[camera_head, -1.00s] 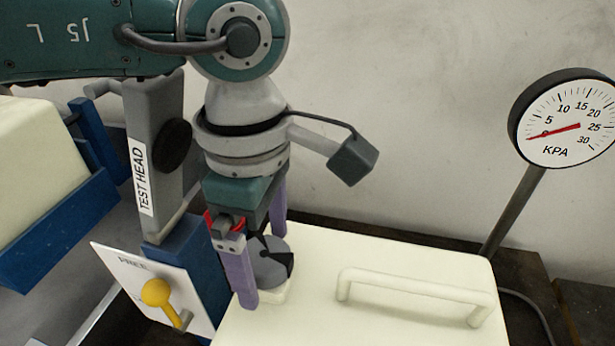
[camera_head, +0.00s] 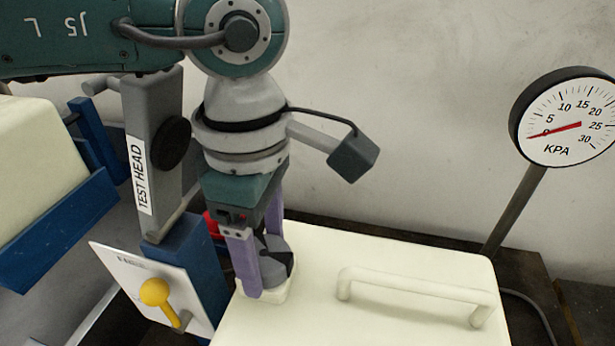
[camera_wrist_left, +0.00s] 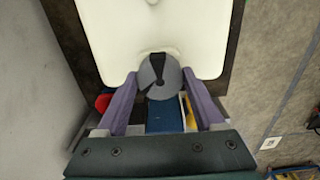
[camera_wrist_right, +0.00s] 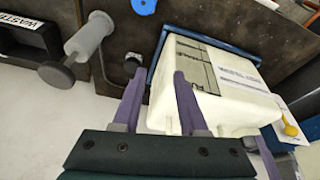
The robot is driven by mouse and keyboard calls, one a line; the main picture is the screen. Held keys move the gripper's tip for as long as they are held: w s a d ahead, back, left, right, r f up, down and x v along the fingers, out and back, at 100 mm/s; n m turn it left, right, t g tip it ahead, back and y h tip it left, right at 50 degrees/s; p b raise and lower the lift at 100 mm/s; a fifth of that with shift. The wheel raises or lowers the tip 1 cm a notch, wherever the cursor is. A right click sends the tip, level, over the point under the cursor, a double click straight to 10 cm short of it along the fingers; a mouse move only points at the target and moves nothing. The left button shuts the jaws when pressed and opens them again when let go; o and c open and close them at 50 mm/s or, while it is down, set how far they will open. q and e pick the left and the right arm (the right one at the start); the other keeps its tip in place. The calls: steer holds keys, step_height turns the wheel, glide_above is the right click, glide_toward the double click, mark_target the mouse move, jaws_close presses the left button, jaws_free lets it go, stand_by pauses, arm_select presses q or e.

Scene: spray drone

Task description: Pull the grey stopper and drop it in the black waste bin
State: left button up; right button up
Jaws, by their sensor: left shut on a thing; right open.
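The grey stopper (camera_head: 273,262), a round disc with dark wedge marks, is at the near-left corner of the cream tank (camera_head: 300,310). My left gripper (camera_head: 262,268) points down with its purple fingers on either side of the stopper and is shut on it. In the left wrist view the stopper (camera_wrist_left: 159,77) shows between the fingertips. The black waste bin (camera_wrist_right: 28,42), labelled WASTE, is partly in view at the top left of the right wrist view. My right gripper (camera_wrist_right: 157,76) is open and empty there, and is outside the head view.
A yellow lever (camera_head: 155,292) on a white plate and the grey TEST HEAD post (camera_head: 155,130) stand close left of my left gripper. A cream handle (camera_head: 415,292) rises from the tank. A KPA gauge (camera_head: 565,118) stands at the right. Another cream tank (camera_wrist_right: 215,75) is near my right gripper.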

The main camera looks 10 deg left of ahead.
mark_target(264, 253)
arm_select(q)
jaws_close()
steer(key=shift+r, duration=0.15)
stand_by(0.4)
steer(key=shift+r+p, duration=1.95)
steer(key=shift+r, duration=0.95)
